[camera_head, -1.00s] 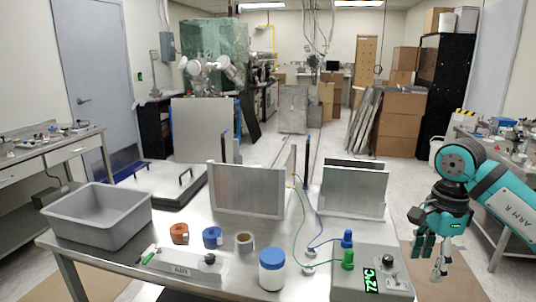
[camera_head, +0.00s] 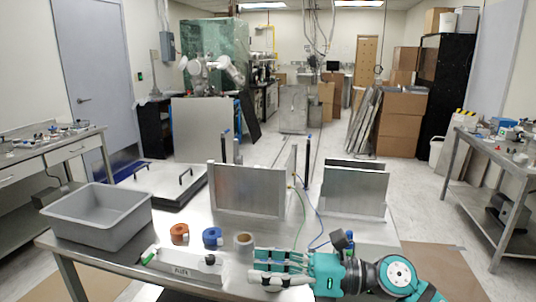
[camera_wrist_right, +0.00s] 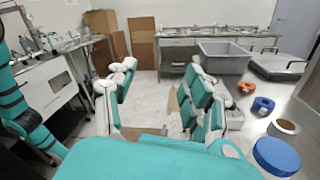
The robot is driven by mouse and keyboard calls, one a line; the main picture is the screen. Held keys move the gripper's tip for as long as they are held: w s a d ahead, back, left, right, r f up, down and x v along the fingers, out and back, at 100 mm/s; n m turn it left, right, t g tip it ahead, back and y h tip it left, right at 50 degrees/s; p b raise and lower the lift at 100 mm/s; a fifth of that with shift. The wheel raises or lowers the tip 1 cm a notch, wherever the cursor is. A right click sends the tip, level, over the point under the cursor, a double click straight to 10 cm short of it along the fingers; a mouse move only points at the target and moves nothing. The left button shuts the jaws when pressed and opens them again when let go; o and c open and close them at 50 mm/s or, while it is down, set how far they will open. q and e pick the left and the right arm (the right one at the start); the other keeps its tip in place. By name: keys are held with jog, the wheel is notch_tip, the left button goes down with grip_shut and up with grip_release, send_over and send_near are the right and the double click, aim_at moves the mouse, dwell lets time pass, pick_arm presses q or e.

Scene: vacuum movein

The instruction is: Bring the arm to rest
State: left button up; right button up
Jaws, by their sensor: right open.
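My right gripper (camera_head: 268,269) lies low across the front of the steel table in the head view, its teal and white fingers pointing left. The blue-lidded jar (camera_wrist_right: 276,156) stands at the lower right of that view, beside the gripper. My left gripper is not in view.
A grey bin (camera_head: 98,212) stands at the table's left. An orange roll (camera_head: 179,233), a blue roll (camera_head: 212,237) and a pale roll (camera_head: 244,243) sit left of the gripper, near the AIR block (camera_head: 183,266). Upright metal plates (camera_head: 248,188) stand behind.

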jog(key=w+d+m+t+h, duration=0.2)
jog(key=d+m+t+h, duration=0.15)
jog(key=m+t, duration=0.75)
jog(key=w+d+m+t+h, duration=0.3)
jog(key=d+m+t, duration=0.3)
jog(key=m, duration=0.8)
jog(key=s+d+f+m+g+h, duration=0.1)
jog(key=s+d+f+m+h, duration=0.1)
jog(key=d+f+m+h, duration=0.4)
jog(key=s+d+f+m+g+h, duration=0.1)
jog(key=d+f+m+g+h, duration=0.15)
jog(key=f+m+h, duration=0.4)
jog(key=s+d+f+m+g+y, duration=0.15)
jog(key=s+f+m+g, duration=0.4)
jog(key=s+f, duration=0.55)
jog(key=s+d+f+m+g+h, duration=0.15)
jog(key=s+f+m+g, duration=0.25)
jog(key=s+f+g, duration=0.7)
jog(key=s+f+t+y, duration=0.1)
jog(key=s+f+t, duration=0.2)
jog(key=f, duration=2)
jog(key=s+d+f+g, duration=0.1)
jog(key=s+d+f, duration=0.2)
jog(key=s+f, duration=1.4)
jog(key=shift+s+n, duration=0.15)
jog(key=shift+n, duration=0.15)
